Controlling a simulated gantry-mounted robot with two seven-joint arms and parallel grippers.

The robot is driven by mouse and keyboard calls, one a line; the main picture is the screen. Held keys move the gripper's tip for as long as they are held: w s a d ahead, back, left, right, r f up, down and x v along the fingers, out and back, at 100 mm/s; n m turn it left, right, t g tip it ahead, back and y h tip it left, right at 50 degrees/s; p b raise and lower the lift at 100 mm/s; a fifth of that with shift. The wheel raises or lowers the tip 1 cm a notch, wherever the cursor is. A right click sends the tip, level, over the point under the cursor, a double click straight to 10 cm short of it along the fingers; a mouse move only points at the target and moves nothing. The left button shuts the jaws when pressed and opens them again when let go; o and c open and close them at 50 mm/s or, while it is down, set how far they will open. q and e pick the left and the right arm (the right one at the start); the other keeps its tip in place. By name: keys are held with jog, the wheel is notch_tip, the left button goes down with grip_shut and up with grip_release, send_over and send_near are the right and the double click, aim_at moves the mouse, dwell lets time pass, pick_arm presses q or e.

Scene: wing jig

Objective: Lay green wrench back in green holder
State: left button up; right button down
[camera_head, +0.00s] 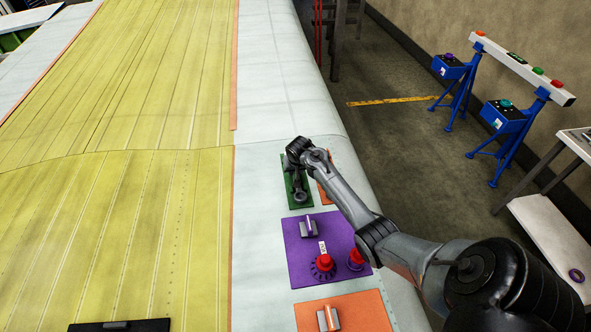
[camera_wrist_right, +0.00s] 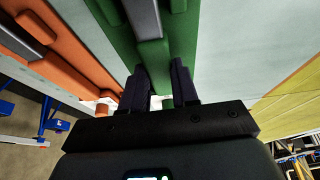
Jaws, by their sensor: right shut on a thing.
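The green holder (camera_head: 289,203) is a flat green panel on the pale wing edge. My right gripper (camera_head: 300,194) is over it and hides much of it. In the right wrist view the right gripper (camera_wrist_right: 160,85) has its two dark fingers on either side of a green piece, which I take to be the green wrench (camera_wrist_right: 160,72); it is shut on it. A grey bar (camera_wrist_right: 144,20) lies along the green area just beyond the fingers. I cannot tell wrench from holder clearly, nor whether they touch. My left gripper is not in view.
A purple panel (camera_head: 299,262) with red knobs (camera_head: 322,264) lies nearer, then an orange panel (camera_head: 360,311). Another orange panel (camera_head: 325,192) sits right beside the green one. Blue stands (camera_head: 510,120) are on the floor to the right.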

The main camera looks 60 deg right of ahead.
jog(key=shift+f, duration=0.3)
jog(key=c, duration=0.8)
grip_release()
jog(key=shift+c, duration=0.2)
jog(key=shift+o, duration=0.3)
jog(key=shift+f, duration=0.1)
jog(key=v, duration=1.1)
jog(key=shift+b, duration=0.35)
